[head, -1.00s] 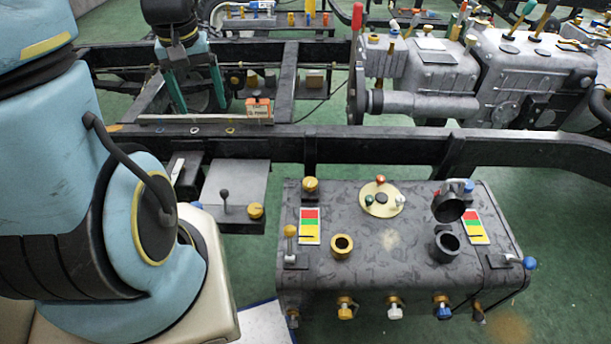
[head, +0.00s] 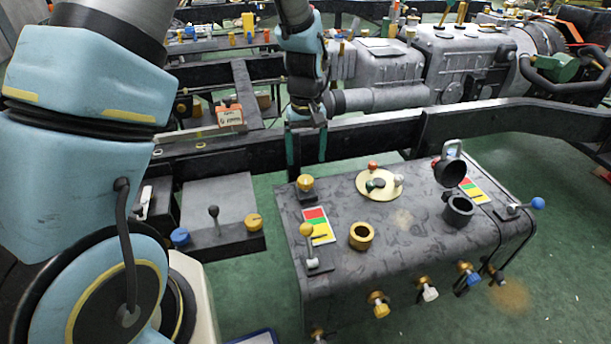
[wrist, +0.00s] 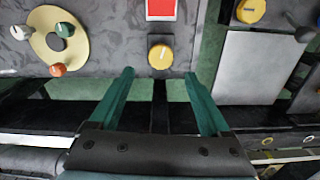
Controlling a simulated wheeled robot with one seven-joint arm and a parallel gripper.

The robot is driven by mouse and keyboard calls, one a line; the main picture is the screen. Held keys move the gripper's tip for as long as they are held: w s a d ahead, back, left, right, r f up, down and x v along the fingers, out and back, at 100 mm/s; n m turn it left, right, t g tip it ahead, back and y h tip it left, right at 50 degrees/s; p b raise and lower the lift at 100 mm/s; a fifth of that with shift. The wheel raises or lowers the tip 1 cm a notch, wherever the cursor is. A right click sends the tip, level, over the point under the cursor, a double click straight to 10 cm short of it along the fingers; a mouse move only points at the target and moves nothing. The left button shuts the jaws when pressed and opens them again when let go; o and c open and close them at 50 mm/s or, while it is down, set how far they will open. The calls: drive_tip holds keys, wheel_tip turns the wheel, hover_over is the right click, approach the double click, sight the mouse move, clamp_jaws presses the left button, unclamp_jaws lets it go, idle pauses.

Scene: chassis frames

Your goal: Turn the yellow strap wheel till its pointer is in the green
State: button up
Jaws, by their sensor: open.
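A yellow wheel (head: 305,184) stands on a short post at the back left corner of the dark tank (head: 400,240). In the wrist view the yellow wheel (wrist: 160,57) has a pale line on its face and lies just beyond the fingertips, centred between them. Beside it on the tank is a card (head: 318,226) with red, green and yellow bands; a dark pointer line crosses its yellow band. My gripper (head: 307,158) is open and empty, its teal fingers (wrist: 159,74) pointing down behind the wheel. I see no contact with the wheel.
A yellow-knobbed lever (head: 308,245), a brass filler neck (head: 361,236) and a cream disc (head: 380,185) with coloured knobs stand on the tank. A grey box (head: 222,205) with another yellow knob (head: 254,223) is left. A dark frame rail (head: 370,143) runs behind.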

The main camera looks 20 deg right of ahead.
sight(305, 178)
wheel_tip(305, 178, down, 7)
drive_tip(key=shift+a+r, duration=0.1)
idle(0.3)
clamp_jaws()
idle(0.5)
